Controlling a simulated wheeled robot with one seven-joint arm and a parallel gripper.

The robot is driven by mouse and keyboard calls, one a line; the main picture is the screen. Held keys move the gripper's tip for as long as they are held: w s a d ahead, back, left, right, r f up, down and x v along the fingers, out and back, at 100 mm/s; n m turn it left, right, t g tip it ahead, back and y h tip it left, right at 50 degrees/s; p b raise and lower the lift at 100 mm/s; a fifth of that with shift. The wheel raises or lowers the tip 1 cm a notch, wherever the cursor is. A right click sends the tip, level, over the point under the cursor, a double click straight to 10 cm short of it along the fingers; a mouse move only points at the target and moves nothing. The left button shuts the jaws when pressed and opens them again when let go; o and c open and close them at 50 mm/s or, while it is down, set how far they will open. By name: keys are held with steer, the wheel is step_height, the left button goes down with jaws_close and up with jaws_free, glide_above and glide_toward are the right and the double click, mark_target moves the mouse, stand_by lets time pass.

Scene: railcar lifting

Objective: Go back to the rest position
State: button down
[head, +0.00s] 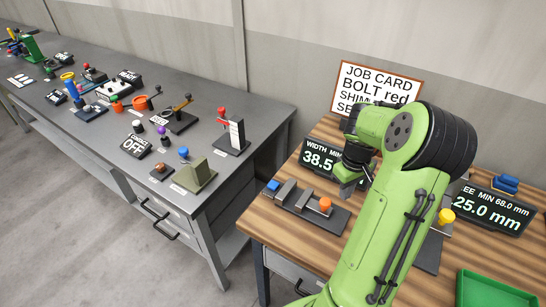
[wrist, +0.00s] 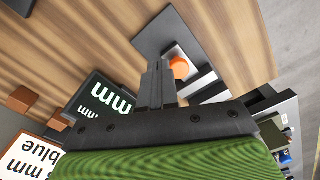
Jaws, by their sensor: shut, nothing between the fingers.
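My green arm reaches up and over the wooden table in the head view, with its dark gripper (head: 347,180) bent down above the table. In the wrist view the gripper's two fingers (wrist: 158,72) are together with nothing between them. Below the fingers is a dark fixture with grey blocks (head: 301,201) and an orange knob (head: 325,204). The orange knob also shows in the wrist view (wrist: 180,67), close beside the fingertips in the picture. I cannot tell the height of the fingertips above the fixture.
A job card (head: 376,88) stands at the back, partly hidden by my arm. A width display (head: 321,158) and another display (head: 490,209) stand on the table. A green tray (head: 492,290) is at front right. A grey bench (head: 213,124) with several controls stands left, across a gap.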

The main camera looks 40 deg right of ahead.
steer(key=w+a+r+n+t+h, duration=0.1)
steer(key=a+r+h, duration=0.1)
steer(key=a+r, duration=0.65)
steer(key=w+a+r+t+h, duration=0.1)
steer(key=a+r, duration=0.4)
steer(key=a, duration=0.6)
steer(key=s+a+r+t+y, duration=0.2)
steer(key=s+a+t+y, duration=0.1)
steer(key=s+a, duration=0.6)
steer(key=a, duration=0.2)
steer(key=shift+s+a+r+t, duration=0.25)
steer(key=shift+s+a+t, duration=0.05)
steer(key=shift+a, duration=0.1)
